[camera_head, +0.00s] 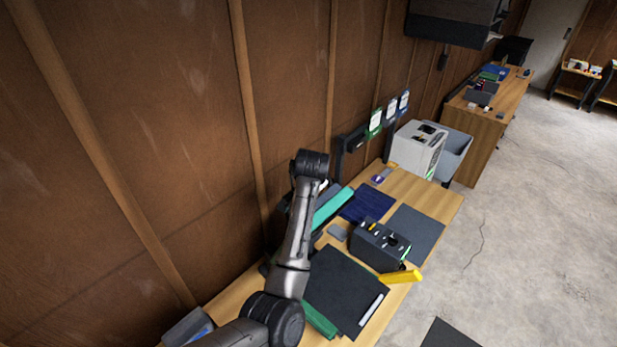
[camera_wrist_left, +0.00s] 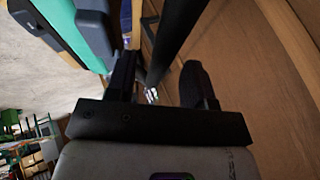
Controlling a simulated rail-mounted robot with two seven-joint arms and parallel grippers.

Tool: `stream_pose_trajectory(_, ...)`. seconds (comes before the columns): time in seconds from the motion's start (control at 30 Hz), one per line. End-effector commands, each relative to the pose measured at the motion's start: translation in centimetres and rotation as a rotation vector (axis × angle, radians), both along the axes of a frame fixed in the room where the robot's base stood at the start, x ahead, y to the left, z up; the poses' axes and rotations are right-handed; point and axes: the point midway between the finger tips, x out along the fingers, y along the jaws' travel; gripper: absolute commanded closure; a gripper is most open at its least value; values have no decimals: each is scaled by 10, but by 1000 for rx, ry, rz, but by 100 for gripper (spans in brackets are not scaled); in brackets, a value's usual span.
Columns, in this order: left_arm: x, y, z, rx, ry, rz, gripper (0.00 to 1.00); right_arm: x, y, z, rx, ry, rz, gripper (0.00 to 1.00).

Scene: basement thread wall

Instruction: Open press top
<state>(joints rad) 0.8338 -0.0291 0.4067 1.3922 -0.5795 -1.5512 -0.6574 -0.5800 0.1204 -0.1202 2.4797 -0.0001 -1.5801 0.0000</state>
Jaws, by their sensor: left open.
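A long teal panel (camera_head: 333,208) with dark parts beside it lies at the wall side of the near wooden table. It looks like part of the press, but my arm hides much of it, and I cannot tell whether its top is raised. In the left wrist view the teal panel (camera_wrist_left: 75,28) is at the upper left, beside a dark grey part. My left gripper (camera_wrist_left: 160,62) is open, with a black bar (camera_wrist_left: 172,38) between or just beyond its fingers; contact is unclear. In the head view the wrist hides the fingers. My right gripper is not in view.
The near table holds a black flat mat (camera_head: 340,285), a dark box (camera_head: 378,245), a yellow object (camera_head: 400,277), a navy cloth (camera_head: 366,205) and a grey-white machine (camera_head: 417,147). A dark rack (camera_head: 350,140) stands by the wooden wall. Floor at right is mostly clear.

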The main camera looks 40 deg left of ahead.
Motion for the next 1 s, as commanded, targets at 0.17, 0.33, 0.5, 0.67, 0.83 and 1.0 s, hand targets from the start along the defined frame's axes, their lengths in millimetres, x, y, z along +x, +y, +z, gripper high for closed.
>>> stream_pose_trajectory(0.17,-14,-16,29,1,-5,-1,52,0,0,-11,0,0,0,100)
stream_pose_trajectory(0.33,-27,-30,55,1,-4,0,52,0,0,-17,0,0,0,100)
stream_pose_trajectory(0.5,-36,-40,74,0,-2,-2,52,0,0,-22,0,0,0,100)
stream_pose_trajectory(0.67,-41,-46,85,1,0,-2,52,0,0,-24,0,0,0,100)
stream_pose_trajectory(0.83,-43,-48,89,0,0,-1,52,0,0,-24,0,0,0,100)
stream_pose_trajectory(1.0,-44,-48,89,0,0,-1,52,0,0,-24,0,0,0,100)
